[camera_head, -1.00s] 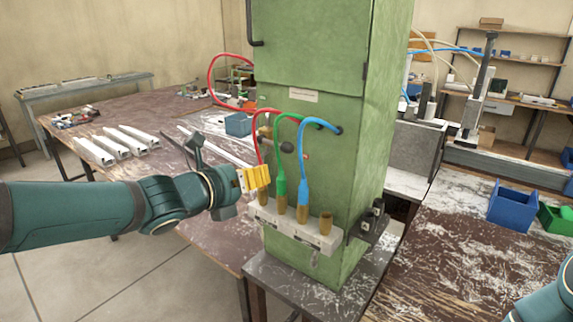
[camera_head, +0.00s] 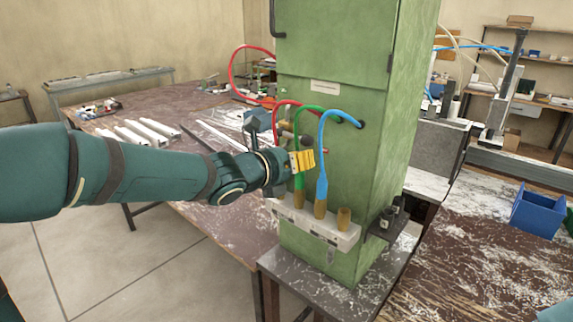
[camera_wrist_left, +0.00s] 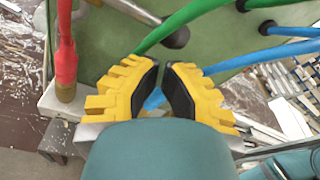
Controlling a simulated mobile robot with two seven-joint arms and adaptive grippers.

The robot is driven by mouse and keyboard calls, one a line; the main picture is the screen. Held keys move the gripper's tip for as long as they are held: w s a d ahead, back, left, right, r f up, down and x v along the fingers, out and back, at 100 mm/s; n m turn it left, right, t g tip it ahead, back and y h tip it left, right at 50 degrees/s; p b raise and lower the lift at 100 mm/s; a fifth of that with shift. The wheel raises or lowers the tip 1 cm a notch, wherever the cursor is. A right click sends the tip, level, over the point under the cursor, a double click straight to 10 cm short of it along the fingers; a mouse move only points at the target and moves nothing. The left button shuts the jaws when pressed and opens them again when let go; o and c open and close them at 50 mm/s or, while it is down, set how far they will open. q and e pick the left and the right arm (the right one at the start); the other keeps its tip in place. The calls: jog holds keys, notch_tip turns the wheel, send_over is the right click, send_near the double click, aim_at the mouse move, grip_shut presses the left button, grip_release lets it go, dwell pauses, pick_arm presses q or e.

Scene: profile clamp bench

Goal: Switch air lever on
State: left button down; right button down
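The green cabinet (camera_head: 345,95) carries a lever with a dark ball knob (camera_head: 308,141) on its front, partly behind my gripper. In the left wrist view the dark ball knob (camera_wrist_left: 176,34) on its metal stem stands beyond the fingertips, close to the green hose and apart from the fingers. My left gripper (camera_head: 306,160) is in front of the cabinet, just below the knob. In the left wrist view my left gripper (camera_wrist_left: 161,66) has yellow fingers with black pads, a narrow gap between them and nothing held. My right gripper is out of view.
A red hose (camera_wrist_left: 66,50), a green hose (camera_wrist_left: 178,20) and a blue hose (camera_head: 322,150) run close around the gripper. They enter brass fittings on a pale block (camera_head: 335,235); one fitting (camera_head: 344,218) has no hose. A blue bin (camera_head: 538,212) stands on the right table.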

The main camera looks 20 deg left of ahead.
pick_arm(q)
jog(key=shift+x, duration=1.1)
